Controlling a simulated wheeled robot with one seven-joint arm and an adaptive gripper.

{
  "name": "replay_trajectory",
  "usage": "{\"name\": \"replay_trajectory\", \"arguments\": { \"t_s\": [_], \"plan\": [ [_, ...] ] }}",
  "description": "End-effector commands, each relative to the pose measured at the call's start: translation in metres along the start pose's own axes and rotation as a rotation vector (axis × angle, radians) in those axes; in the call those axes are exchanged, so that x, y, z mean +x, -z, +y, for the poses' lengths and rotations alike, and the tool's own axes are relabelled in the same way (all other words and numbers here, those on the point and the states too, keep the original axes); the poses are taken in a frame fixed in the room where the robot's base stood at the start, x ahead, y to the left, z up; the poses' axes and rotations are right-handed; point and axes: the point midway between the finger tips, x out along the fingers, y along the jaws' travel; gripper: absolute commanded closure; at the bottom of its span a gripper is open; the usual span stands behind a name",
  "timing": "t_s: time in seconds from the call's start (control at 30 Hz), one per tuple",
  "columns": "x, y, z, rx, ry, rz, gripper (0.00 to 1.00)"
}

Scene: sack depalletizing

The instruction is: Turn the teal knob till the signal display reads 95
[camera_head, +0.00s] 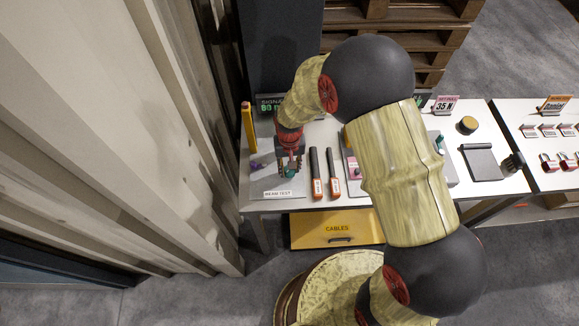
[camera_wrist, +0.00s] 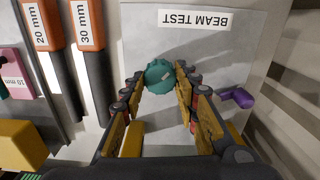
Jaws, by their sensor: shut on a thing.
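The teal knob (camera_wrist: 160,76) sits on a grey panel labelled BEAM TEST (camera_wrist: 193,22). It also shows small in the head view (camera_head: 289,172). My gripper (camera_wrist: 163,80) is shut on the knob, with one finger on each side of it. In the head view my gripper (camera_head: 290,163) points down over the panel, near the left end of the table. The signal display (camera_head: 268,103) stands behind the panel. It is partly hidden by my arm, and its green reading looks like 80, with the rest cut off.
A purple lever (camera_wrist: 237,97) lies right of the knob in the wrist view. Two dark tools with orange ends, marked 20 mm (camera_wrist: 40,25) and 30 mm (camera_wrist: 88,28), lie left. A yellow post (camera_head: 248,127) and corrugated wall (camera_head: 150,130) stand close left of the table.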

Motion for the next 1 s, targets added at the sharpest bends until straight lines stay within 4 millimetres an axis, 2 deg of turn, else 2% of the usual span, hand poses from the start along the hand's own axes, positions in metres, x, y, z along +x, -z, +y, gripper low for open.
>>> {"name": "replay_trajectory", "arguments": {
  "t_s": [0.4, 0.97, 1.0],
  "plan": [
    [-0.0003, 0.0002, -0.0003, -0.21, 0.0, 0.001, 0.95],
    [-0.0002, 0.0002, -0.0003, -0.244, 0.0, 0.001, 0.95],
    [-0.0002, 0.0002, -0.0003, -0.244, 0.0, 0.001, 0.67]
  ]
}}
